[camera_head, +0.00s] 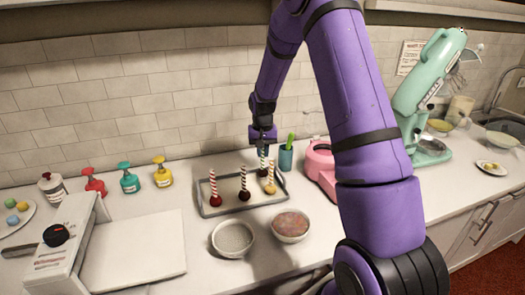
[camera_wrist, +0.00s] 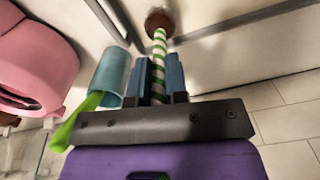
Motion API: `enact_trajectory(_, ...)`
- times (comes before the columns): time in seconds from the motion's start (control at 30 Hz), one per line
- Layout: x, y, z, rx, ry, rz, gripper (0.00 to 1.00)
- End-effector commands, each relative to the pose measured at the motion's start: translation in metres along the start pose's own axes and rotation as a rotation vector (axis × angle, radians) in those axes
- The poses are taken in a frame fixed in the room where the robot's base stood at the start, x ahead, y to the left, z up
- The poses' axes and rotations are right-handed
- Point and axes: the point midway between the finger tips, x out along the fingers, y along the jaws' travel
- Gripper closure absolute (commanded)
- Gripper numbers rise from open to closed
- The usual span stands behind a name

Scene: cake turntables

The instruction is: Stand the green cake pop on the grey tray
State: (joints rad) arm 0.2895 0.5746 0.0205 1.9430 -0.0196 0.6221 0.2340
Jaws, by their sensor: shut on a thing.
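My gripper (camera_head: 262,143) is shut on the green-and-white striped stick of the green cake pop (camera_wrist: 159,45). The two blue fingers (camera_wrist: 158,82) pinch the stick, and its dark brown ball (camera_wrist: 159,22) points away from the gripper. In the head view this cake pop (camera_head: 262,160) hangs roughly upright, ball down, at the back right of the grey tray (camera_head: 245,206). I cannot tell whether the ball touches the tray. Three other cake pops stand on the tray, with red (camera_head: 214,187), dark (camera_head: 244,184) and yellowish (camera_head: 270,178) striped sticks.
A teal cup (camera_head: 286,158) with a green utensil stands close to the right of my gripper; it also shows in the wrist view (camera_wrist: 110,72). A pink appliance (camera_head: 320,165) is further right. Two bowls (camera_head: 232,238) (camera_head: 291,226) stand in front of the tray. Coloured pump bottles (camera_head: 129,180) line the left.

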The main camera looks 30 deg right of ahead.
Motion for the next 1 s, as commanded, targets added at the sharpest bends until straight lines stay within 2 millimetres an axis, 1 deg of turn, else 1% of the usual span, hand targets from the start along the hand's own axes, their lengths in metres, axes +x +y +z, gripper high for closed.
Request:
enact_trajectory(0.27,0.0088,0.0001,0.0003,0.0,-0.002,0.0,1.0)
enact_trajectory(0.47,0.0084,0.0,0.0002,0.0,-0.001,0.0,1.0)
enact_trajectory(0.5,0.0083,0.0,0.0002,0.0,-0.001,0.0,0.79)
enact_trajectory(0.57,0.0083,0.0,0.0002,0.0,-0.001,0.0,0.65)
enact_trajectory(0.6,0.0083,0.0,0.0002,0.0,-0.001,0.0,0.56)
enact_trajectory(0.87,0.008,0.0,0.0001,0.0,-0.001,0.0,0.56)
enact_trajectory(1.0,0.0,-0.0001,-0.0004,0.0,0.002,0.0,0.56)
